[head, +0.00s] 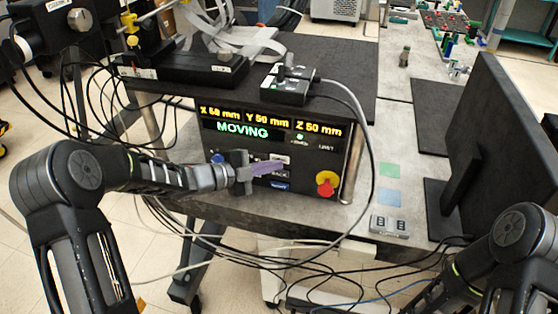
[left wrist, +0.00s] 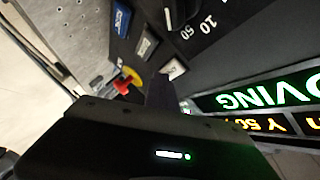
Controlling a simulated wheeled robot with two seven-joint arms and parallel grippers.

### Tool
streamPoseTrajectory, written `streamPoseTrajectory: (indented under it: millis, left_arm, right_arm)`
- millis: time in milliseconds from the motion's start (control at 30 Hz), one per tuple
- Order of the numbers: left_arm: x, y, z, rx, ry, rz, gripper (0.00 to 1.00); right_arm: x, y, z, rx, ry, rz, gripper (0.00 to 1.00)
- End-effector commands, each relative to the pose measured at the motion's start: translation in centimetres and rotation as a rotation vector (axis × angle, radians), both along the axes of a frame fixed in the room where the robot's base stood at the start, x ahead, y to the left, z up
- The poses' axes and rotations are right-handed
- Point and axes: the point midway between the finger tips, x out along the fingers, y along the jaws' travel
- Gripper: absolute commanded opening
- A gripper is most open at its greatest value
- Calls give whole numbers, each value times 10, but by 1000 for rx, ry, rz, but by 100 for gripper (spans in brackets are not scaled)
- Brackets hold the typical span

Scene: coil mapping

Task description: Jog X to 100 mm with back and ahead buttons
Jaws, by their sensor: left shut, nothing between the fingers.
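The black control box (head: 335,150) stands on the bench. Its readout (head: 270,122) shows Y 50 mm, Z 50 mm and green MOVING; the X figure looks like 50 or 58. My left gripper (head: 276,167) is shut and empty, its purple fingertips at the button column on the panel. They partly hide the buttons near the label BACK (head: 280,175). I cannot tell whether they touch a button. In the left wrist view, the fingers (left wrist: 165,88) reach to the panel beside a white button (left wrist: 173,69). My right gripper is out of view.
A red emergency-stop button (head: 326,188) on a yellow base sits right of the buttons. A blue button (head: 280,186) lies below them. A grey cable loops past the box. A black monitor (head: 490,150) stands at the right, and cables hang below the bench.

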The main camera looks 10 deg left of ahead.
Motion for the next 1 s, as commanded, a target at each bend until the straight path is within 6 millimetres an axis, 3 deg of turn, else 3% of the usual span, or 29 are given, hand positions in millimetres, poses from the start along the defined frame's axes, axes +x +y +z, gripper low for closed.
streamPoseTrajectory:
  millis: [1000]
  left_arm:
    - [-19, 1, 0, -1, -1, 1, 0]
  right_arm:
    - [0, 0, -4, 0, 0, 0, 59]
